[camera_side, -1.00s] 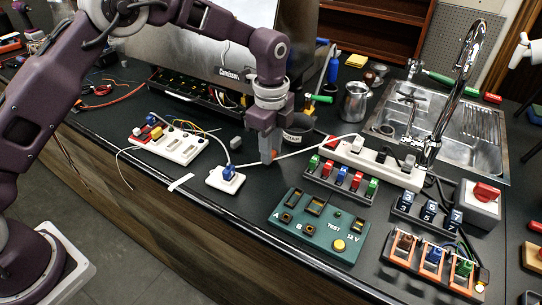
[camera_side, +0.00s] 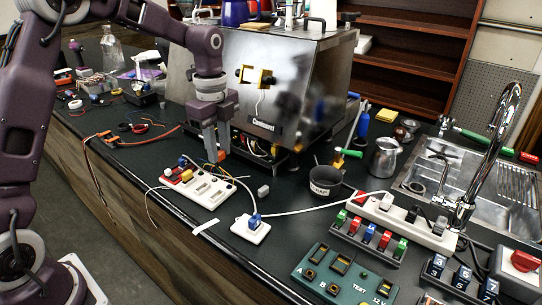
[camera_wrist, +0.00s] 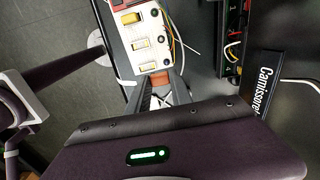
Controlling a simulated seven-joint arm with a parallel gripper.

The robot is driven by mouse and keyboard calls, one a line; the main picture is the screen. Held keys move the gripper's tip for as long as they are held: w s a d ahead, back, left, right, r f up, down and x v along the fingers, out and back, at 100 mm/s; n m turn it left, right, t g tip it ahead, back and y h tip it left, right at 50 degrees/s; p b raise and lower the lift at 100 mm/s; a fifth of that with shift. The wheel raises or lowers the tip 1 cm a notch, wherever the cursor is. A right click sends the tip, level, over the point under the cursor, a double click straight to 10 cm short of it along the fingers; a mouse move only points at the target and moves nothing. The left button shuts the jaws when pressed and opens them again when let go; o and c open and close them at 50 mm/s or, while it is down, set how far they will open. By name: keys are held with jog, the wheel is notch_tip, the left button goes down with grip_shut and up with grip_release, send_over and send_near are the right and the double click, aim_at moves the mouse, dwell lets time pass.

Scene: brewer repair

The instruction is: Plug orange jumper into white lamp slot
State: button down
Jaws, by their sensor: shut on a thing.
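My gripper (camera_side: 217,152) is shut on the orange jumper (camera_wrist: 160,82), held between the two fingers in the wrist view. Little of the jumper shows in the side view. A long white slotted block (camera_side: 205,188) lies on the bench below and in front of my gripper. In the wrist view its slots (camera_wrist: 145,67) run up from the fingertips, and the jumper overlaps its near end. Red, yellow and blue parts sit at the block's left end. I cannot tell which slot is the lamp slot, or whether the jumper touches the block.
The steel brewer (camera_side: 300,90) stands behind my gripper, with wires at its open base. A small white box with a blue plug (camera_side: 253,222) is at the front. A white cable runs right to a power strip (camera_side: 405,218). A green test panel (camera_side: 345,275) is front right.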

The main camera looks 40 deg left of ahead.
jog(key=shift+s+a+f, duration=0.6)
jog(key=shift+a+f, duration=0.1)
jog(key=shift+f, duration=0.35)
jog(key=shift+s+a+f, duration=0.55)
jog(key=shift+a+f, duration=0.15)
jog(key=shift+f, duration=0.3)
jog(key=shift+s+a+f, duration=0.6)
jog(key=shift+a+f, duration=0.1)
jog(key=shift+f, duration=0.35)
jog(key=shift+f, duration=0.75)
jog(key=c, duration=1.1)
grip_release()
notch_tip(320, 180, up, 7)
jog(key=shift+r, duration=0.1)
